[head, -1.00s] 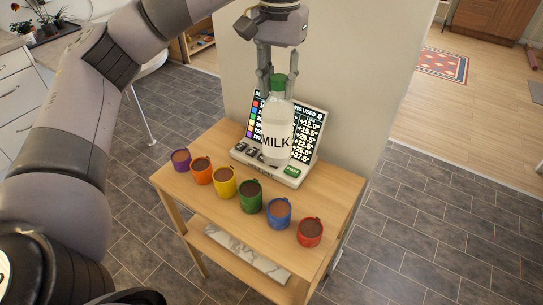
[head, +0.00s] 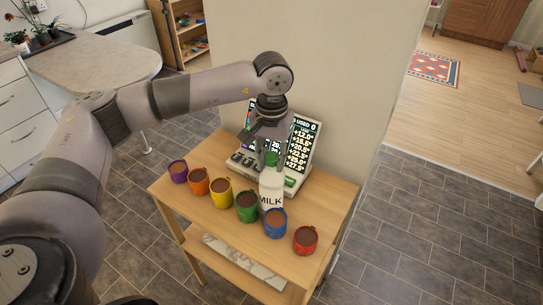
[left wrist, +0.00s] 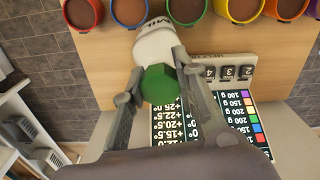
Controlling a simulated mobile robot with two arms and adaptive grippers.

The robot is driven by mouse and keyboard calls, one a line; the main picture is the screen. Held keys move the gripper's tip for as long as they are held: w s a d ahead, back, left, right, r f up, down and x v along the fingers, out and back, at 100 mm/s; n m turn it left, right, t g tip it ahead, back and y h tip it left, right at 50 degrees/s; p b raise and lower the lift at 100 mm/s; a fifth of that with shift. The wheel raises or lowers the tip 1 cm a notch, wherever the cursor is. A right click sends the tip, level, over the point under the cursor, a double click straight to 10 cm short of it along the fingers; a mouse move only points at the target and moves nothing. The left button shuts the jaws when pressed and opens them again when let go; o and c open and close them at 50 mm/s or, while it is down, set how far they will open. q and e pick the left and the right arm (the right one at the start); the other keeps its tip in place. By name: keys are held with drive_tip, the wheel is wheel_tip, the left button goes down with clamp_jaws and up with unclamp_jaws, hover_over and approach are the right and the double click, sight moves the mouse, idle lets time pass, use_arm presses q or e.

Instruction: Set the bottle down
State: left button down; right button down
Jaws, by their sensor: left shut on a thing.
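The white milk bottle (head: 271,185) with a green cap stands upright in the head view, just behind the green mug (head: 247,214) and blue mug (head: 275,229). Its base is partly hidden by these mugs; I cannot tell whether it touches the wooden table (head: 326,198). My left gripper (head: 270,151) is above it, shut on its upper part. In the left wrist view, the bottle (left wrist: 156,48) and its green cap lie between the two fingers of the left gripper (left wrist: 158,66). My right gripper is not in view.
A row of colored mugs with brown contents lines the table front, from purple (head: 178,172) to red (head: 305,240). A scale with a display board (head: 299,150) stands behind the bottle, close to the wall. Bare table shows at the right.

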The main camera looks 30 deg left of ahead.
use_arm(q)
drive_tip(key=shift+f, duration=0.1)
drive_tip(key=c, duration=1.7)
unclamp_jaws()
drive_tip(key=shift+f, duration=0.1)
drive_tip(key=o, duration=0.4)
